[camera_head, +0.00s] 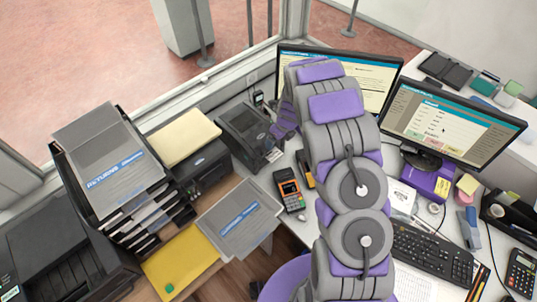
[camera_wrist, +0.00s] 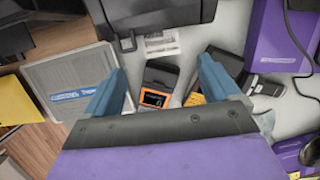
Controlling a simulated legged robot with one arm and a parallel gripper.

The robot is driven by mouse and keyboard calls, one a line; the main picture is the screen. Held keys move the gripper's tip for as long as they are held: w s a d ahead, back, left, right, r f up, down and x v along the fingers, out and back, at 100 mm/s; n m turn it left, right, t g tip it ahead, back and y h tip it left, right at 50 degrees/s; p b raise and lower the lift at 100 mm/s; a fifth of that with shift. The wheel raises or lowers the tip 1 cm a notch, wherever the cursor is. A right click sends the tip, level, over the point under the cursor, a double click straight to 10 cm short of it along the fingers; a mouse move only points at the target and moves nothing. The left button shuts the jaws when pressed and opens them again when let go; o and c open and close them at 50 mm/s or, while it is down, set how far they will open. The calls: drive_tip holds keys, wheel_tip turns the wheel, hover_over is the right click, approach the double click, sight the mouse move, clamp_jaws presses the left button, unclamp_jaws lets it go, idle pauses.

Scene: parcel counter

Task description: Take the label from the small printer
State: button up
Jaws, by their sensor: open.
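The small printer (camera_head: 245,132) is a dark box on the counter near the window in the head view. A white label (camera_head: 274,155) sticks out of its front. In the wrist view the printer (camera_wrist: 150,14) is at the top, and the printed label (camera_wrist: 161,42) lies below its front edge. My gripper (camera_wrist: 161,63) is open and empty, its two blue-grey fingers spread apart. The label appears ahead of the gap between the fingertips, not between them. In the head view my arm hides much of the counter's middle, and the fingers are not clearly visible.
A card terminal (camera_head: 289,190) stands in front of the printer. A larger black printer (camera_head: 203,168), a grey folder (camera_head: 235,217) and a yellow envelope (camera_head: 180,262) lie to the left. Monitors (camera_head: 455,118) and a keyboard (camera_head: 437,262) are to the right.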

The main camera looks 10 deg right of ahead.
drive_tip(key=b, duration=0.7)
approach(275, 156)
drive_tip(key=x, duration=0.5)
drive_tip(key=shift+f+p, duration=0.2)
drive_tip(key=shift+p, duration=0.65)
drive_tip(key=shift+p+x, duration=0.6)
drive_tip(key=shift+x, duration=0.65)
drive_tip(key=shift+w, duration=0.15)
drive_tip(key=c, duration=0.5)
